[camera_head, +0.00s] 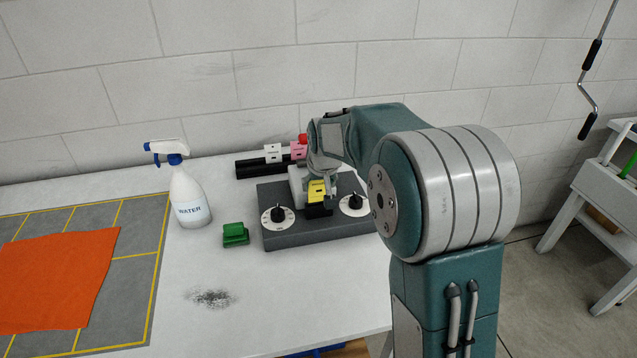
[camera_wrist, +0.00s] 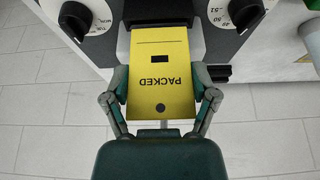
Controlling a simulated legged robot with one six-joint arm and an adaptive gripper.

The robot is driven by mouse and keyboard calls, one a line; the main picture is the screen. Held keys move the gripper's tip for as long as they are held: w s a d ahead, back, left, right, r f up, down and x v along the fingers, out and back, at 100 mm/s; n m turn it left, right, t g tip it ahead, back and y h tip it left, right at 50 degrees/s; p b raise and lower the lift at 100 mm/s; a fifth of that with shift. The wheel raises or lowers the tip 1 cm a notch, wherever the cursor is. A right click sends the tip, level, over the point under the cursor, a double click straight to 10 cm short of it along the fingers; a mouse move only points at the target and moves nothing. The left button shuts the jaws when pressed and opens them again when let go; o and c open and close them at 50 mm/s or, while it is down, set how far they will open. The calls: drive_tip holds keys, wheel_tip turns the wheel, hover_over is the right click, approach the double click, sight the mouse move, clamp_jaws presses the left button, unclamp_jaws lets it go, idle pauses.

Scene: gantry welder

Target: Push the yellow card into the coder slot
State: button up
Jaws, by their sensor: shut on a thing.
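The yellow card (camera_wrist: 160,80), marked PACKED, is between the fingers of my gripper (camera_wrist: 160,95) in the wrist view, which is shut on it. The card's far end lies at the white block of the coder (camera_wrist: 120,45); I cannot tell how deep it sits in the slot. In the head view the yellow card (camera_head: 316,191) shows above the dark grey coder box (camera_head: 325,233), between two black dials. My gripper (camera_head: 322,180) is over the box, partly hidden by my arm.
A green block (camera_head: 235,234) stands left of the coder. A water spray bottle (camera_head: 187,195) is farther left, beside a grey mat (camera_head: 137,271) with an orange cloth (camera_head: 60,280). A black rail (camera_head: 250,168) with white and pink tags lies behind the coder. The front tabletop is clear apart from a dark smudge.

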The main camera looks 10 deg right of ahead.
sight(319, 205)
drive_tip(key=shift+s+f, duration=0.1)
drive_tip(key=shift+f, duration=2.45)
drive_tip(key=shift+s+f, duration=0.15)
drive_tip(key=shift+f, duration=0.2)
drive_tip(key=shift+c, duration=0.8)
drive_tip(key=shift+o, duration=0.2)
drive_tip(key=shift+f, duration=0.1)
drive_tip(key=shift+r, duration=0.2)
drive_tip(key=shift+c, duration=0.2)
drive_tip(key=o, duration=0.8)
drive_tip(key=shift+c, duration=0.2)
